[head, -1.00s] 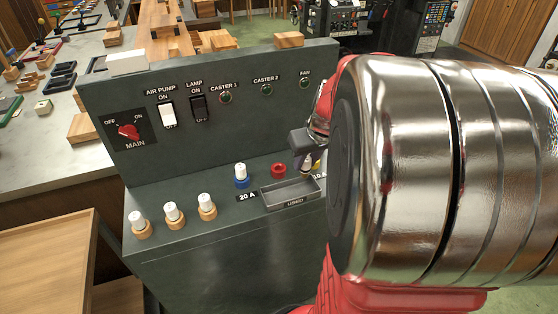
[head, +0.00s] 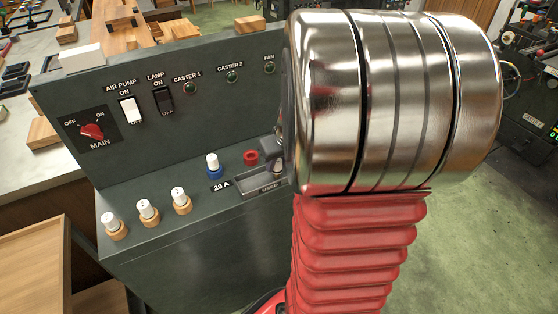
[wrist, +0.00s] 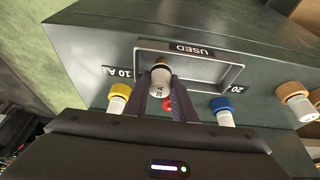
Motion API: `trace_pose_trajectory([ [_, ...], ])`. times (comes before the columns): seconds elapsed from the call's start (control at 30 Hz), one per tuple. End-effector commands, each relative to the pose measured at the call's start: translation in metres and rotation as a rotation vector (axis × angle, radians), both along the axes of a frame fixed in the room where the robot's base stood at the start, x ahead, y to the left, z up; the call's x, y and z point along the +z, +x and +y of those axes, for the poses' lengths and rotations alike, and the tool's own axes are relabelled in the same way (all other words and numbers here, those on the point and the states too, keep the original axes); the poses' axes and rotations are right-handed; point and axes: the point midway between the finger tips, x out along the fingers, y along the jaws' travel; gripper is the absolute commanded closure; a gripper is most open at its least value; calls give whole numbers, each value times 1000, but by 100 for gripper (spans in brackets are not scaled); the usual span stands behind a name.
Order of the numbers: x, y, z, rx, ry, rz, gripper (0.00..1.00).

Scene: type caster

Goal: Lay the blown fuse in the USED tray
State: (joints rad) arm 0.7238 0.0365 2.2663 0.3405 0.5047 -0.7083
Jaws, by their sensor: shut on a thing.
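My gripper (wrist: 160,84) is shut on a white fuse with a metal end (wrist: 159,76). In the wrist view the fuse overlaps one end of the grey USED tray (wrist: 205,70), the end by the 10 A label. Whether it touches the tray floor I cannot tell. In the head view the USED tray (head: 246,187) is partly hidden by my wrist, and the fingers are mostly hidden too. The red socket (head: 251,157) behind the tray looks empty; in the wrist view it shows partly between my fingers (wrist: 168,105).
A white fuse in a blue base (head: 213,165) stands near the 20 A label. A yellow-based fuse (wrist: 118,99) stands at the tray's other side. Several fuses in wooden bases (head: 147,212) line the left. The upright switch panel (head: 130,150) rises behind.

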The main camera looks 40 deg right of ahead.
Motion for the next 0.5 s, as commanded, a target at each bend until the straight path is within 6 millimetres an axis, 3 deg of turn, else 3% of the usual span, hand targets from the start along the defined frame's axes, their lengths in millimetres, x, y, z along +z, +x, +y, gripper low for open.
trace_pose_trajectory([
  [0.27, -1, 0, 0, 0, 0, 0, 100],
  [0.3, -2, 0, 0, 0, 0, 0, 76],
  [0.5, -1, 0, 0, 1, 0, 0, 62],
])
